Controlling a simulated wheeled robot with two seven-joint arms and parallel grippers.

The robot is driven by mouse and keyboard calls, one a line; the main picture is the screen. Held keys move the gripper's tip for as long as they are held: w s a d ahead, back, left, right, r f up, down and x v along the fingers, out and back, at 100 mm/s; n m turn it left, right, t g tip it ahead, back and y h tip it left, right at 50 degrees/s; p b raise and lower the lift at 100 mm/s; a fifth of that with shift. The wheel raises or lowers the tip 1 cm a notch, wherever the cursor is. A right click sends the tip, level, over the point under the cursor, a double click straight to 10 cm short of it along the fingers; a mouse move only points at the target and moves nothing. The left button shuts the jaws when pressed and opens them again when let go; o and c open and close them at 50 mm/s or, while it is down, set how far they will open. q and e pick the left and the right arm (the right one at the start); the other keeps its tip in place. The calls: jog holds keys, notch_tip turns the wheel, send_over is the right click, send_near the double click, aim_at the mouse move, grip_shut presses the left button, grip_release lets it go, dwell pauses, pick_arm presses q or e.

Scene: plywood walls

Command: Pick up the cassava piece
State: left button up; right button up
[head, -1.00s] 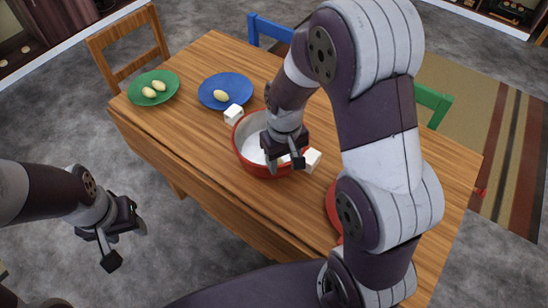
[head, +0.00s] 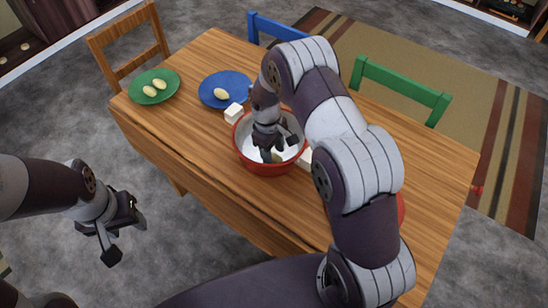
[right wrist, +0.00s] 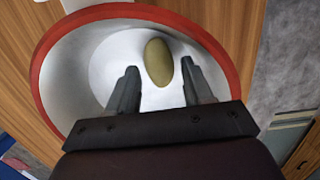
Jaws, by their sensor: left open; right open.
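An oval, olive-yellow piece (right wrist: 158,62), which I take for the cassava piece, lies on the white inner floor of a red-rimmed bowl (right wrist: 215,45). In the head view the red bowl (head: 268,168) stands on the table, and the piece is mostly hidden by my right gripper (head: 276,150). The right gripper is open, reaching down into the bowl. In the right wrist view its two fingers (right wrist: 158,84) point towards the piece, one on either side of its near end; contact cannot be told. My left gripper (head: 126,240) is open and empty, off the table's near side.
Similar oval pieces lie on the green plate (head: 142,96) and the blue plate (head: 212,101). A white cube (head: 234,113) sits beside the bowl's left rim; another, partly hidden, is at its right. A red thing is mostly behind my right arm. Chairs stand around the wooden table (head: 190,140).

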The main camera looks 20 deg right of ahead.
jog(key=shift+f, duration=0.75)
jog(key=c, duration=0.8)
jog(key=shift+r, duration=0.1)
